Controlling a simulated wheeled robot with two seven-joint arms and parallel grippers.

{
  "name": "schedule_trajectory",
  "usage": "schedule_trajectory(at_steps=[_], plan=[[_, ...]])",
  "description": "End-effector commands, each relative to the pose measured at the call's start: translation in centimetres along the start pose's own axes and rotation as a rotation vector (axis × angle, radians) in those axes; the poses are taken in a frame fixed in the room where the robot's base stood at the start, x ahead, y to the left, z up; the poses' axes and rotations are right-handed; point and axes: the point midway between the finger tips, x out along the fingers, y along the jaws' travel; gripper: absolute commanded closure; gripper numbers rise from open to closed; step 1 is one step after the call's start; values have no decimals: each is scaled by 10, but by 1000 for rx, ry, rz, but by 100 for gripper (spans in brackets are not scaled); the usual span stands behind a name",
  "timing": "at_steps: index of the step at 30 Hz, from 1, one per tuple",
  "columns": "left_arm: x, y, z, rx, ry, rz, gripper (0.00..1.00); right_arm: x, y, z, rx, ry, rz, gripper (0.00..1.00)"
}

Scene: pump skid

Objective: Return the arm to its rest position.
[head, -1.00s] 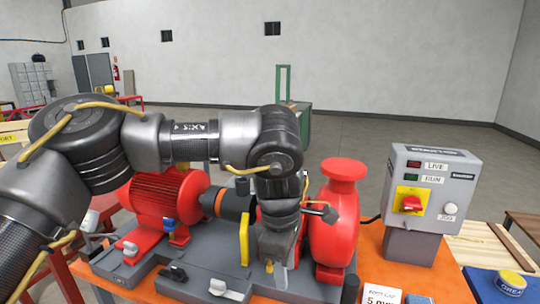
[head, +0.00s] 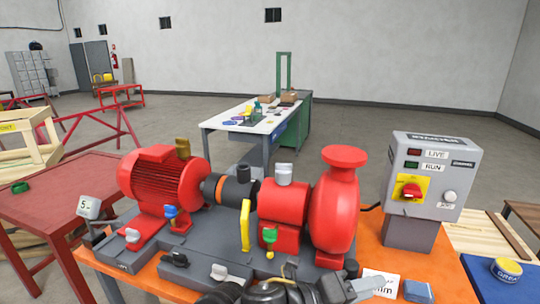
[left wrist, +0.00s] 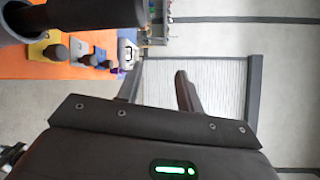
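My left arm is folded low at the bottom centre of the head view, over the front edge of the orange bench (head: 440,262). Only part of its wrist and my left gripper (head: 355,287) shows there, beside and partly over the white foot gap card (head: 383,275). In the left wrist view the two fingers of my left gripper (left wrist: 161,72) stand apart with nothing between them. The pale floor and a slatted pallet-like surface show beyond them.
The pump skid holds a red motor (head: 165,187), a black coupling (head: 235,190) and a red pump (head: 335,210). The starter box (head: 425,190) stands to the right. Air above the skid is clear.

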Motion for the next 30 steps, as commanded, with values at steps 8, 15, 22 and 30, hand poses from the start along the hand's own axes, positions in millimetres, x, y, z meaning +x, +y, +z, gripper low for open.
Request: schedule_trajectory(at_steps=[8,15,22,30], plan=[[-121,139,42,-982,-599,115,64,0,0,-1,0,1,-1,65],[-257,255,-16,-1627,-1099,234,64,0,-1,-1,0,2,-1,65],[-343,298,-82,-1939,-1431,299,64,0,-2,-1,1,2,-2,65],[-412,312,-146,-2140,-1729,346,64,0,-2,-2,1,3,-2,65]])
